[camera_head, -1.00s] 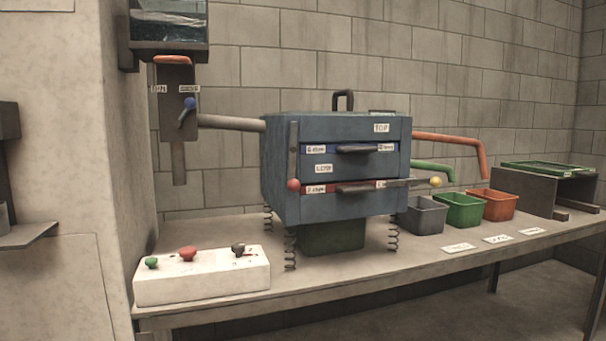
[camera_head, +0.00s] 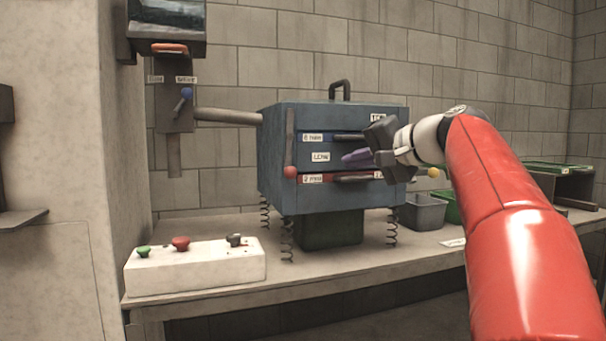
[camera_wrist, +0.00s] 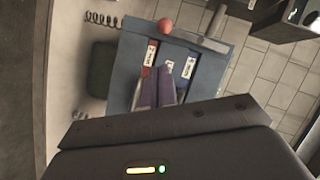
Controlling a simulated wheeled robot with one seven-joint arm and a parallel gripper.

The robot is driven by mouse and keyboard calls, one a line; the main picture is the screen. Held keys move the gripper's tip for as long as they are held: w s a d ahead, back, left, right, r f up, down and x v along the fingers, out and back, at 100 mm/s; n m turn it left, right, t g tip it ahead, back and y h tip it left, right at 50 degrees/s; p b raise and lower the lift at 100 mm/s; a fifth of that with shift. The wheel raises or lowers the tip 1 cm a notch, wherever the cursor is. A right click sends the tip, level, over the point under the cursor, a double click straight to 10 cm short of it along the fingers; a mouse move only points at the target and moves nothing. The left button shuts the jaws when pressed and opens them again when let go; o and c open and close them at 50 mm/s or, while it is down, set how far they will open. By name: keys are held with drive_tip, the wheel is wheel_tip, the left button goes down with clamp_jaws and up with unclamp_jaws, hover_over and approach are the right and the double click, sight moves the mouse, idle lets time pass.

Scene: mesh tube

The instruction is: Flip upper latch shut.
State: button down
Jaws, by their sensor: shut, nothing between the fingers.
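The blue-grey box (camera_head: 272,160) stands on springs on the bench, with a blue upper drawer (camera_head: 347,137) and a red lower drawer (camera_head: 320,179) on its front. A dark bar (camera_head: 290,140) hangs vertically at the front's left edge with a red ball (camera_head: 290,172) at its lower end; the ball also shows in the wrist view (camera_wrist: 165,25). A yellow ball (camera_head: 433,172) shows at the right beside my arm; its bar is mostly hidden. I cannot tell which bar is the upper latch. My gripper (camera_head: 350,157) is shut and empty, its purple fingers before the front between the drawers.
A white panel with knobs (camera_head: 195,273) sits at the bench's front left. A grey bin (camera_head: 425,212) stands right of the box. A lever station with a blue ball (camera_head: 186,93) is at the upper left. My red arm covers much of the right side.

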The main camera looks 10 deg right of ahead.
drive_tip(key=shift+w+d+r+t, duration=0.1)
drive_tip(key=shift+d+r+t, duration=0.2)
drive_tip(key=shift+d+r, duration=0.5)
drive_tip(key=p, duration=0.1)
approach(291, 144)
wheel_tip(291, 144, down, 5)
drive_tip(key=w+d, duration=0.2)
drive_tip(key=a, duration=0.1)
drive_tip(key=w+a+f, duration=0.1)
drive_tip(key=a+b, duration=0.1)
drive_tip(key=shift+w+a+f, duration=0.2)
drive_tip(key=shift+w+f, duration=0.15)
drive_tip(key=shift+w, duration=0.1)
